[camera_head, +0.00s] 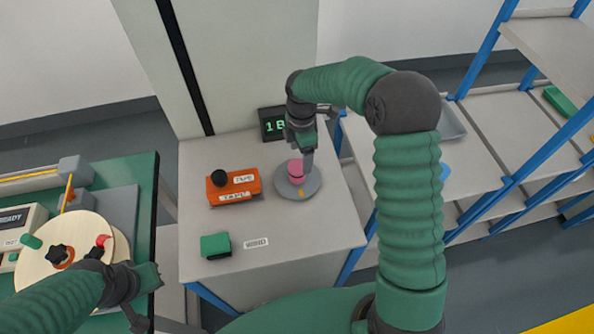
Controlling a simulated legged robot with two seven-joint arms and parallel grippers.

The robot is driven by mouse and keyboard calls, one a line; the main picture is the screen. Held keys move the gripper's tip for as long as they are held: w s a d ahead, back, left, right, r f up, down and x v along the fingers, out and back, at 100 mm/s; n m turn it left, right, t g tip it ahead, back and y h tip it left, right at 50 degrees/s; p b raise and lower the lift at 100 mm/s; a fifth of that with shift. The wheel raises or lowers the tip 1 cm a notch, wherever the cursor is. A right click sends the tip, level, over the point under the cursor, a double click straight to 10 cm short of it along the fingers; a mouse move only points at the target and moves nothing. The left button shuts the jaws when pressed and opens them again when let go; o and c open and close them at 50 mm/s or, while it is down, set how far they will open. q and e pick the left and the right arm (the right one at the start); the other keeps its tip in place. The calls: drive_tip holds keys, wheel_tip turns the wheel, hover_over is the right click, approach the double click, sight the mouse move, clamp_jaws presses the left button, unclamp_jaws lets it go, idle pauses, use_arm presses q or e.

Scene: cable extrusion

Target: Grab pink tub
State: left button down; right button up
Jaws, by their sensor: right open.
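The pink tub (294,171) is small and round and stands on a grey round plate (313,184) on the light table. My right gripper (306,158) points down at the tub's upper right side. It is open, and its fingers partly cover the tub. I cannot tell whether a finger touches the tub or whether the tub is between the fingers. My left gripper (146,298) is at the lower left, away from the tub, with its fingers spread apart and nothing seen between them.
An orange box (222,191) with a black knob is left of the plate. A green block (215,245) lies near the front. A digital display (272,124) stands behind the plate. Blue-framed shelves (480,150) are at the right. A green bench (140,185) with equipment is at the left.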

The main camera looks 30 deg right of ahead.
sight(296, 166)
wheel_tip(296, 166, down, 2)
drive_tip(key=shift+w+d, duration=0.1)
drive_tip(key=shift+w, duration=0.05)
drive_tip(key=shift+f, duration=0.35)
drive_tip(key=f, duration=0.1)
drive_tip(key=a+f, duration=0.1)
drive_tip(key=f, duration=0.1)
drive_tip(key=a+f, duration=0.1)
drive_tip(key=shift+f, duration=0.4)
drive_tip(key=shift+w+d+f, duration=0.1)
drive_tip(key=shift+d, duration=0.35)
drive_tip(key=shift+c, duration=0.3)
drive_tip(key=shift+d, duration=0.2)
drive_tip(key=c, duration=0.5)
use_arm(q)
drive_tip(key=shift+w+a+r, duration=0.1)
drive_tip(key=shift+a, duration=0.3)
use_arm(e)
drive_tip(key=shift+a, duration=0.4)
drive_tip(key=c, duration=0.9)
